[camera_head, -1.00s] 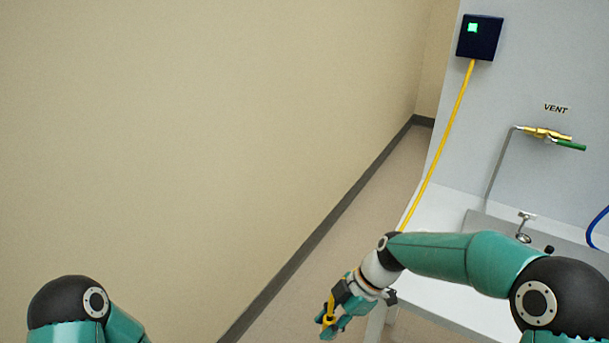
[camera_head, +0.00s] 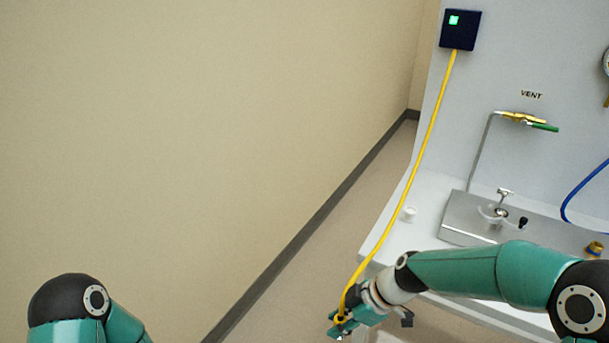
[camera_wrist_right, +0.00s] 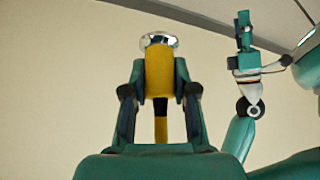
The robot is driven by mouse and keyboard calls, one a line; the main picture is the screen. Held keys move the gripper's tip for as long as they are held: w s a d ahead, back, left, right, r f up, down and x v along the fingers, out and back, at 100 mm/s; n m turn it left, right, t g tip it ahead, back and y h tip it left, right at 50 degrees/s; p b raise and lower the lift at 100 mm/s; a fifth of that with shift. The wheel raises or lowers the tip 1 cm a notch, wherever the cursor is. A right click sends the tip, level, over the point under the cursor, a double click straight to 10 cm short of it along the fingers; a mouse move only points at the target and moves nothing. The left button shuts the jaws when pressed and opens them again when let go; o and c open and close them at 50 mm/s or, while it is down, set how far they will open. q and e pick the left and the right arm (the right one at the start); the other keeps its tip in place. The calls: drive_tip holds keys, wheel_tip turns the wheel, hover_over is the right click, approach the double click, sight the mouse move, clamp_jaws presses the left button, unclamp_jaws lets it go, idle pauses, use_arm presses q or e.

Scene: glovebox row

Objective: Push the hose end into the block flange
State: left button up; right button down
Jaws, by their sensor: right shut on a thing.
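The yellow hose (camera_head: 412,180) hangs from a dark blue wall box and runs down to my right gripper (camera_head: 342,324). My right gripper is shut on the hose end, off the bench's near left corner. In the right wrist view, the yellow hose end (camera_wrist_right: 159,75) sits between the two fingers, its shiny metal tip (camera_wrist_right: 158,40) pointing away from the palm. A brass fitting (camera_head: 595,247) stands at the right of the steel block on the bench; I cannot tell whether it is the block flange. My left gripper (camera_wrist_right: 243,27) shows only in the right wrist view, small, its opening unclear.
The steel block (camera_head: 462,222) on the white bench (camera_head: 428,200) carries a valve with a T-handle (camera_head: 504,193). A small white cup-like piece (camera_head: 409,214) sits left of it. A blue hose (camera_head: 572,200) hangs at right. The floor left of the bench is clear.

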drive_tip(key=d+f+m+t+h, duration=0.4)
drive_tip(key=d+m+t+h, duration=0.25)
drive_tip(key=d+m, duration=0.8)
wheel_tip(320, 180, up, 16)
drive_tip(key=a+m+p, duration=0.2)
drive_tip(key=p, duration=1.3)
drive_tip(key=shift+w+a+f+g, duration=0.15)
drive_tip(key=shift+a+f+g, duration=0.1)
drive_tip(key=shift+g, duration=0.2)
